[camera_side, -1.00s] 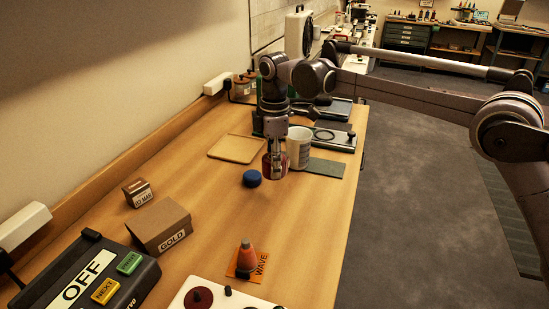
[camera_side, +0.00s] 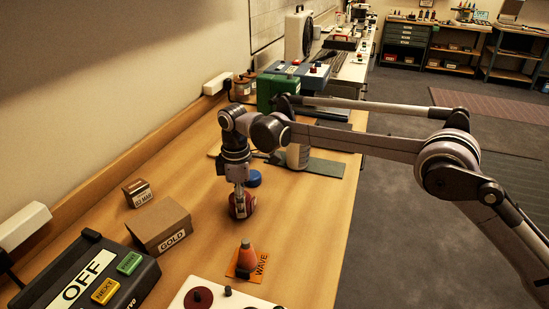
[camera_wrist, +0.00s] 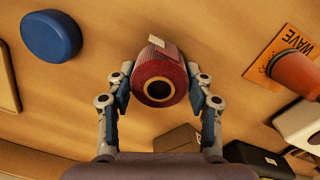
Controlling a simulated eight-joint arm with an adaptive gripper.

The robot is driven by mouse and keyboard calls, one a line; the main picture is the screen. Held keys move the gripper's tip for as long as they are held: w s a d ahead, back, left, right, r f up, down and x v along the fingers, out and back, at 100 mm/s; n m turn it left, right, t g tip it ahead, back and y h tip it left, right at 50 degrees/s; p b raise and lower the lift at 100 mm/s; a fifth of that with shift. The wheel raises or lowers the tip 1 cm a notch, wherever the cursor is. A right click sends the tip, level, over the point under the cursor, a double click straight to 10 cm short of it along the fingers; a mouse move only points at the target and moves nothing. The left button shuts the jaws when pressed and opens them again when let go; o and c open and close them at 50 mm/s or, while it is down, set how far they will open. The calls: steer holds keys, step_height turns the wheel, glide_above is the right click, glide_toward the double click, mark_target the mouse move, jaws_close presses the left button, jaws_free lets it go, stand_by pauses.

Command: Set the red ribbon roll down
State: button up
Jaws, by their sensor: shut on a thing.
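The red ribbon roll (camera_side: 242,206) is held in my gripper (camera_side: 240,196) low over the wooden table (camera_side: 200,245), right of the gold box. I cannot tell whether its underside touches the table. In the wrist view the red ribbon roll (camera_wrist: 160,62) shows its dark centre hole and a pale tag, between the two fingers of my gripper (camera_wrist: 160,88), which are shut on its sides.
A blue round piece (camera_side: 253,178) lies just behind the roll. A brown GOLD box (camera_side: 160,227) and a smaller box (camera_side: 137,193) are to the left. Bare table lies between them.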

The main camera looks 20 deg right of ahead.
steer(key=shift+f, duration=0.1)
steer(key=o, duration=1.2)
steer(key=shift+c, duration=0.2)
step_height(320, 180, up, 12)
steer(key=s+d+r+m+t, duration=0.2)
steer(key=s+d+r+m, duration=0.15)
steer(key=d, duration=0.55)
steer(key=s+d+r+m+t, duration=0.1)
steer(key=s+d+r+m, duration=0.2)
steer(key=s+d+r, duration=0.35)
steer(key=s+d+f+m+t, duration=0.2)
steer(key=s+d+f+m, duration=0.2)
steer(key=s, duration=0.5)
steer(key=s+d+f+m+t, duration=0.2)
steer(key=s+d+f+m, duration=0.2)
steer(key=s+d+f, duration=0.4)
steer(key=shift+s+d+f, duration=0.35)
steer(key=shift+d+f, duration=0.25)
steer(key=shift+d, duration=0.5)
